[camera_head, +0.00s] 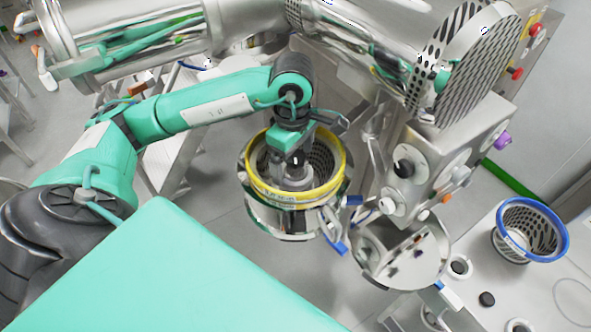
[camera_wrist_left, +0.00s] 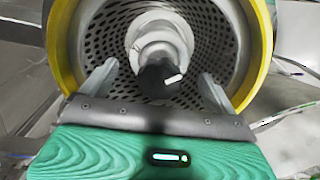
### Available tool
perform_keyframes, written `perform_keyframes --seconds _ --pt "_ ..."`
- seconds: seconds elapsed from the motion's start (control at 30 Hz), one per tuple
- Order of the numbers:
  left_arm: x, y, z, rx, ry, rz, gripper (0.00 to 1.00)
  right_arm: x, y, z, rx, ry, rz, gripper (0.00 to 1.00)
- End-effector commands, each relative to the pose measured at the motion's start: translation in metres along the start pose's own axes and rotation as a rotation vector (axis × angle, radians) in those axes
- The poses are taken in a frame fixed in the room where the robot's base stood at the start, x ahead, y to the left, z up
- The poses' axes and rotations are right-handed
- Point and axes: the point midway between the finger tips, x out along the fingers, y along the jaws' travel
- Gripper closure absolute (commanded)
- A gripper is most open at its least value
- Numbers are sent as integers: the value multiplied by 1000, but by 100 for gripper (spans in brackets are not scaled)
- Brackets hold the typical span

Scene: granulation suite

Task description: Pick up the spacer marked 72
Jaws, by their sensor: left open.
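No marking 72 is legible in either view, so I cannot tell which part is the spacer. My left gripper (camera_head: 293,165) reaches down into the yellow-rimmed housing (camera_head: 318,190). In the left wrist view, its two fingers (camera_wrist_left: 158,88) are apart and empty, on either side of a dark-tipped shaft (camera_wrist_left: 157,78). A pale stepped metal hub (camera_wrist_left: 158,35) surrounds this shaft, inside a perforated cone screen (camera_wrist_left: 215,50). Small ring-like parts (camera_head: 460,267) lie on the right-hand bench, their markings unreadable. My right gripper is not in view.
A blue-rimmed perforated basket (camera_head: 566,230) stands on the bench at right. A metal machine head with a control box (camera_head: 440,165) stands close to the right of the housing. Large steel cylinders (camera_head: 350,45) cross above. The yellow rim (camera_wrist_left: 262,50) surrounds the gripper closely.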

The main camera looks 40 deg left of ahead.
Motion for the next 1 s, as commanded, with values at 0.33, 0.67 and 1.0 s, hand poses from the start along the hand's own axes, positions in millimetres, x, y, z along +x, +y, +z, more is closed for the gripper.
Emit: perform_keyframes --seconds 0.33,0.67,1.0 --pt "31 1 0 1 0 0 7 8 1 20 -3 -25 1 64" --pt "31 1 0 1 0 0 54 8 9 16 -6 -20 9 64" --pt "28 2 -1 0 0 0 59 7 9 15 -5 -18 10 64"
